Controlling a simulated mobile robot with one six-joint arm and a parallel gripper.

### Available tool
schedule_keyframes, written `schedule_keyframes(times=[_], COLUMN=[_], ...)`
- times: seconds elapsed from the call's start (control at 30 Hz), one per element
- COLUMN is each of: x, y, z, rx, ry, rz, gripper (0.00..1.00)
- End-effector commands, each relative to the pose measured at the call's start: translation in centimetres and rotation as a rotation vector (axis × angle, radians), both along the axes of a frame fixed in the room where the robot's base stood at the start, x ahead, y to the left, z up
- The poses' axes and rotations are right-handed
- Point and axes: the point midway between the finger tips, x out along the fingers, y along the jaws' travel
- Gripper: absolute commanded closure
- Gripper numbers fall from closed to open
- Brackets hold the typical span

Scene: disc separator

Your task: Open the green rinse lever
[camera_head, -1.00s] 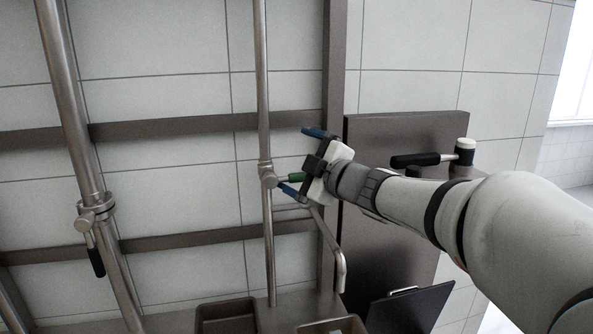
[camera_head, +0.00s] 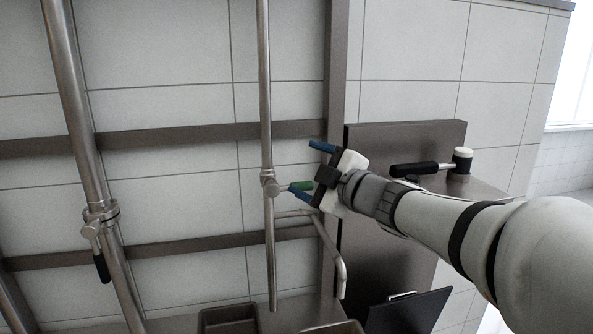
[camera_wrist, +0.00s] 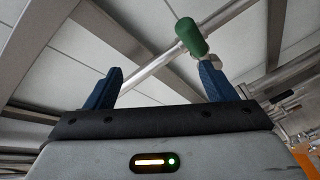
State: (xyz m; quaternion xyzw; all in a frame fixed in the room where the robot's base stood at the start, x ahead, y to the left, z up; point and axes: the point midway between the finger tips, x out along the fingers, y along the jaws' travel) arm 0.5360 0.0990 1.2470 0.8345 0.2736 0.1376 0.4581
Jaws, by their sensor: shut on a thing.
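The green rinse lever (camera_head: 301,186) is a short green grip on a metal stem. It sticks out to the right from the valve (camera_head: 269,184) on a thin upright pipe. My gripper (camera_head: 311,171) has two blue fingers, one above and one below the grip. It is shut on the lever, but the fingers stand well apart. The grip lies against or very close to the lower finger; contact with the upper one cannot be seen. In the wrist view the lever (camera_wrist: 191,37) shows beyond my gripper (camera_wrist: 160,76), close to the right fingertip.
A thicker pipe with a black-handled valve (camera_head: 96,228) stands at left. A bent metal spout (camera_head: 331,250) hangs below my gripper. Another black-handled lever (camera_head: 414,169) is at right. Dark bins (camera_head: 228,320) stand below. Tiled wall lies behind.

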Motion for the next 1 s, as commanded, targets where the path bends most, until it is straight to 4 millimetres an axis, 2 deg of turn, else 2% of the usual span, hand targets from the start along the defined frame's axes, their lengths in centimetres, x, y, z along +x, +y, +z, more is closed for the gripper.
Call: schedule_keyframes(times=[0.03,0.7,1.0], x=[-0.3,-3.9,-4.1], y=[-0.3,-2.8,-3.0], z=[0.8,0.8,0.7], rx=[0.001,-0.007,-0.008], ry=[-0.009,0.001,0.002], rz=[-0.003,-0.004,-0.003], gripper=[0.60,0.60,0.60])
